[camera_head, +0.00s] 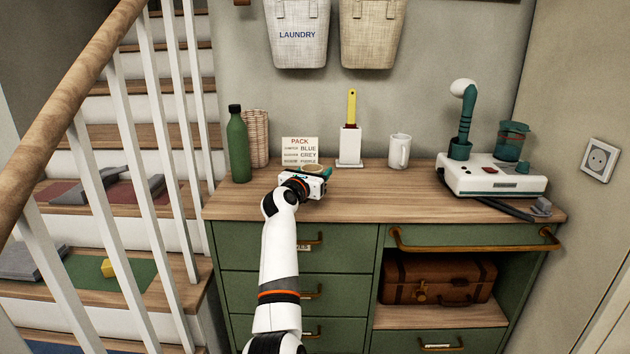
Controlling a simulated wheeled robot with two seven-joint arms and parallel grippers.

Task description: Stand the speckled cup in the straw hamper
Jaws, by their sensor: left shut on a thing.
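My left gripper (316,174) is low over the wooden top of the green cabinet, in front of the small card. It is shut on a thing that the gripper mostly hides. A small pale tan round rim (312,167) shows just behind the jaws and looks like the speckled cup; its speckles are too small to make out. A tall woven pinkish-tan container (257,138), which seems to be the straw hamper, stands at the back left, partly behind a green bottle (238,145). My right gripper is not in view.
A "PACK" card (299,146), a white block with a yellow-handled tool (350,145), a white mug (399,151) and a white-and-teal machine (491,176) stand along the back. Two fabric bags (297,35) hang above. The front middle of the top (370,205) is clear.

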